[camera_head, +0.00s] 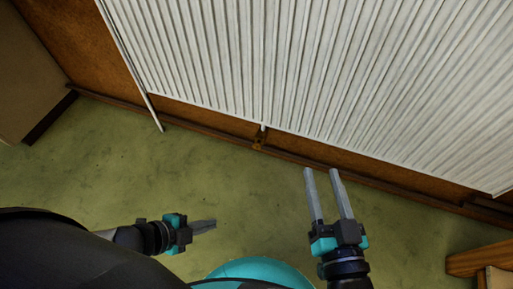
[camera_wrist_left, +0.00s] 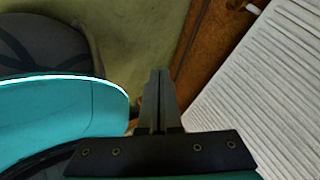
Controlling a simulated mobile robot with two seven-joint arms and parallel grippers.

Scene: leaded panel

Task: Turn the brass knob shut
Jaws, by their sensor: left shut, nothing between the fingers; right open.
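A small brass knob (camera_head: 258,142) sits below the bottom edge of a white ribbed radiator (camera_head: 250,60), by a short white pipe stub, against the brown wall. It is small and its setting cannot be read. My left gripper (camera_head: 215,222) is shut and empty, to the lower left of the knob and apart from it.
A thin white pipe (camera_head: 152,112) runs down at the radiator's left end. A brown skirting board (camera_head: 200,126) follows the wall. Pale furniture (camera_head: 30,75) stands at upper left, a wooden piece (camera_head: 478,262) at lower right. The green floor (camera_head: 110,170) between is clear.

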